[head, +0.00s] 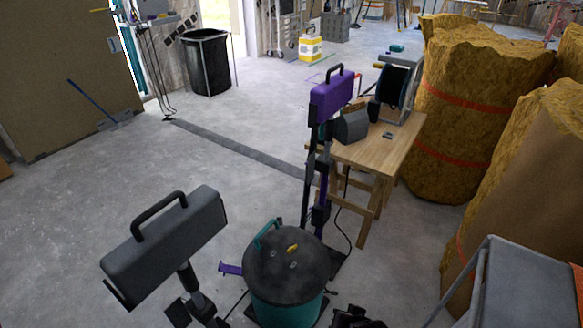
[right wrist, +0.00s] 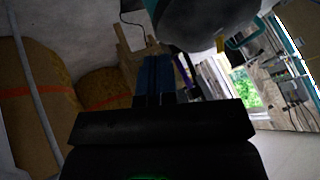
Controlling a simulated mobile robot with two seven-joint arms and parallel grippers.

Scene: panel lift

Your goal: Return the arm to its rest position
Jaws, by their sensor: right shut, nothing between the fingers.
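My right gripper (right wrist: 156,64) shows in the right wrist view as dark bluish fingers beyond a wide black body. The fingers are together with nothing between them. Part of a dark rounded body, which looks like the teal drum's lid (right wrist: 200,22), is above and beyond the fingers, apart from them. In the head view a dark piece at the bottom edge may be my right arm, but too little shows to be sure. My left gripper is not in view.
The teal drum (head: 287,300) with a dark lid stands close in front. A grey work light (head: 165,245) is left of it, a purple one (head: 331,100) behind. A wooden workbench (head: 378,150), insulation rolls (head: 463,120) and a grey cart (head: 530,285) are right. Floor at left is clear.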

